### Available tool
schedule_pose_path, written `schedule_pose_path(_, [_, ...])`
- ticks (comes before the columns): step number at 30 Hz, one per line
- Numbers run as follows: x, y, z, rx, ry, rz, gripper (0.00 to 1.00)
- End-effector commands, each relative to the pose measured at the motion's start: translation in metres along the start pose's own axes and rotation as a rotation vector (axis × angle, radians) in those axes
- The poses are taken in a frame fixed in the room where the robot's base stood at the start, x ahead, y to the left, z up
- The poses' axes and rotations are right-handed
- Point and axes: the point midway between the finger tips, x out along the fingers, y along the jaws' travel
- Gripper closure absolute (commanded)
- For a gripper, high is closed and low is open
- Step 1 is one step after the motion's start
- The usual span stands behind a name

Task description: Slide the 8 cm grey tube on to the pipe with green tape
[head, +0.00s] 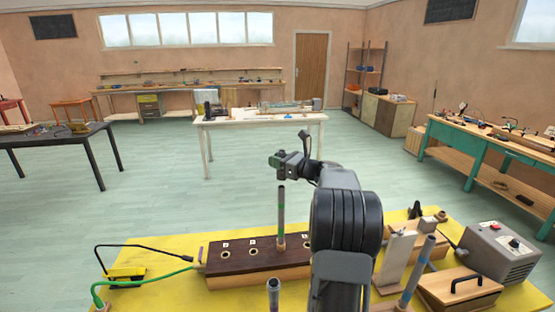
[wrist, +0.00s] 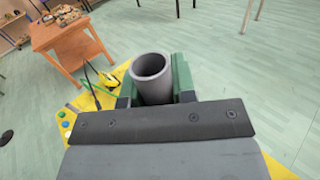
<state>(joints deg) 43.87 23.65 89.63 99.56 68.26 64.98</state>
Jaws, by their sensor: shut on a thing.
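A grey tube (wrist: 152,78) is held between the green jaws of my gripper (wrist: 155,88) in the wrist view, its round open end facing the camera. In the head view my gripper (head: 279,160) is above the brown block (head: 228,262). A grey upright pipe (head: 281,205) with a greenish band low down stands in the block, its top a little below my gripper. The held tube is hard to make out in the head view. Whether it is lined up with the pipe cannot be told.
The block has open holes left of the pipe. Another pipe (head: 273,292) stands in front, and a blue-banded pipe (head: 418,268) at right. A grey box (head: 500,252), a wooden lidded box (head: 462,288) and a green cable (head: 140,280) lie on the yellow top (head: 185,295).

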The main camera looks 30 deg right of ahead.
Motion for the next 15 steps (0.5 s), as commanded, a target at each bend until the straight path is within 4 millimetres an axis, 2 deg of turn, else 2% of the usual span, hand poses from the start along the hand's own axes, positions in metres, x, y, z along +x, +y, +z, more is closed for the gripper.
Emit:
schedule_pose_path(1, [0.0, 0.0, -0.008, 0.0, 0.0, 0.0, 0.98])
schedule_pose_path(6, [0.0, 0.0, -0.018, -0.001, -0.001, 0.0, 0.98])
schedule_pose_path(15, [0.0, 0.0, -0.021, -0.001, 0.0, 0.0, 0.98])
